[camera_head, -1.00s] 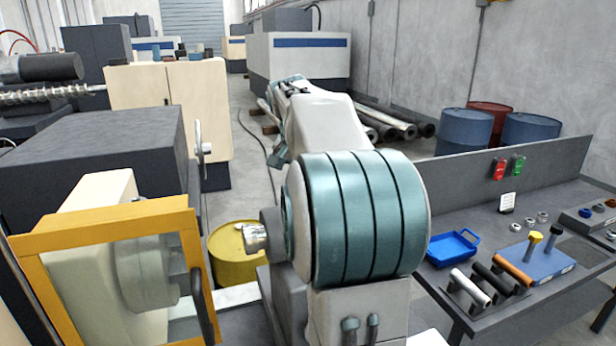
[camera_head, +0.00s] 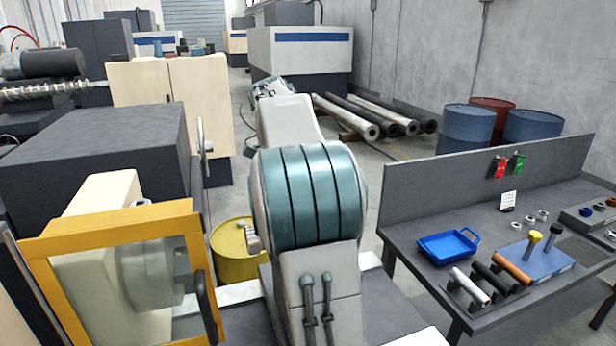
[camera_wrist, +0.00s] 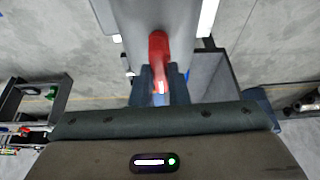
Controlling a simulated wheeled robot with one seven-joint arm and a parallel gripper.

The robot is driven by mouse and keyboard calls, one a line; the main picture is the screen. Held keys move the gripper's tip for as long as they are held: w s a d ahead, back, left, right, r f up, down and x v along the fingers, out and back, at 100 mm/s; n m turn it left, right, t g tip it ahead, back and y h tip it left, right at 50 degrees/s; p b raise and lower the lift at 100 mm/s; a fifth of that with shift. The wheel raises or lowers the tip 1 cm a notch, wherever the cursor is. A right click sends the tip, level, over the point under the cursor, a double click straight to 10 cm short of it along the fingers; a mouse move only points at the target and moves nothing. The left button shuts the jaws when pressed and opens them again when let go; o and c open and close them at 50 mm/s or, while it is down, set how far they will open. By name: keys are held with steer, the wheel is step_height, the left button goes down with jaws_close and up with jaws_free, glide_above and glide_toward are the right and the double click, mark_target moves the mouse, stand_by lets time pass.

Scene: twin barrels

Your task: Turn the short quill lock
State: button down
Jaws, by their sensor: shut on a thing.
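A red lever (camera_wrist: 158,58) shows in the upper middle of the wrist view, in front of a grey machine part (camera_wrist: 180,18). It appears to be the quill lock, but I cannot tell if it is the short one. My gripper (camera_wrist: 160,88) is shut on its lower end, with blue fingers on both sides. The exact contact is partly hidden by the fingers. In the head view my arm fills the middle, and the lever and the fingertips are hidden or too small to make out.
In the head view a grey workbench (camera_head: 410,215) with a blue tray (camera_head: 447,245) and several tools stands at right. A yellow-framed machine guard (camera_head: 110,230) is at left, with a yellow barrel (camera_head: 237,262) beside it.

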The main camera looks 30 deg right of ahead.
steer(key=shift+m, duration=0.3)
stand_by(0.4)
steer(key=c, duration=1.4)
jaws_free()
steer(key=shift+r, duration=0.1)
steer(key=p+v, duration=0.1)
steer(key=v, duration=1.2)
steer(key=shift+w+a+r, duration=0.15)
steer(key=shift+w+r, duration=0.05)
steer(key=shift+r, duration=0.1)
